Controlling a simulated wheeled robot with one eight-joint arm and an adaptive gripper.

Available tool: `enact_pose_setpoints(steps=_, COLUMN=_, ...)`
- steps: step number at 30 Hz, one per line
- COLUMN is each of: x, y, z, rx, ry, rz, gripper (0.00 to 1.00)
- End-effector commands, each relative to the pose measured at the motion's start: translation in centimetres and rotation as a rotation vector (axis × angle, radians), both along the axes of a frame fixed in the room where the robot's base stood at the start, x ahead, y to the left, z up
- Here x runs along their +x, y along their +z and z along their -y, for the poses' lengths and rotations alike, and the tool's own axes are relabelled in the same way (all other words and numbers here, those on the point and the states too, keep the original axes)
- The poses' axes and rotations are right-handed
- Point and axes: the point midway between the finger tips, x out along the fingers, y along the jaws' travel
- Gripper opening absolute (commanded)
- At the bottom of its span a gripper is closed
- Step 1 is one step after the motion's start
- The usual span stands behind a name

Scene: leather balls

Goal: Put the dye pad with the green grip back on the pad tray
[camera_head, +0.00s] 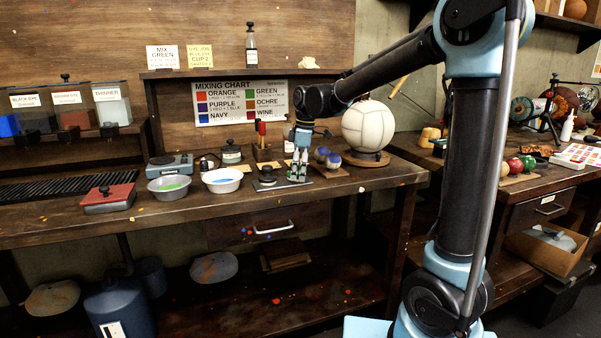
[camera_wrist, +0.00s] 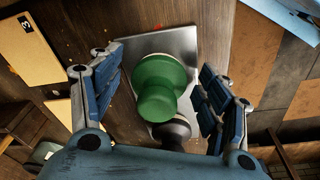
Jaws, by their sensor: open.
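The dye pad with the green grip (camera_wrist: 160,85) stands on a grey metal tray (camera_wrist: 187,38) in the wrist view. My gripper (camera_wrist: 161,78) is open, with its blue-padded fingers on either side of the green grip and gaps showing. A dark-gripped pad (camera_wrist: 174,130) is beside it on the tray, partly hidden by the green pad and my gripper. In the head view the tray (camera_head: 284,186) lies near the bench's front edge, and my gripper (camera_head: 298,170) points down over its right part. The dark-gripped pad (camera_head: 266,174) shows at the left.
A white bowl with blue dye (camera_head: 222,180) and a bowl with green dye (camera_head: 169,187) stand left of the tray. A large pale ball (camera_head: 368,127) and a stamp holder (camera_head: 262,145) stand behind.

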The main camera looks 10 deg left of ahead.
Motion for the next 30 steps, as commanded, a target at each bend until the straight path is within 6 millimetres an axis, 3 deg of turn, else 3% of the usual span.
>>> enact_pose_setpoints(steps=5, x=0.0, y=1.4, z=0.1, rx=0.0, ry=0.0, rz=0.0, gripper=0.7)
enact_pose_setpoints(steps=21, x=-0.1, y=10.3, z=1.2, rx=0.0, ry=0.002, rz=0.0, gripper=0.7)
enact_pose_setpoints(steps=30, x=-0.1, y=12.0, z=1.5, rx=0.0, ry=0.002, rz=0.0, gripper=0.7)
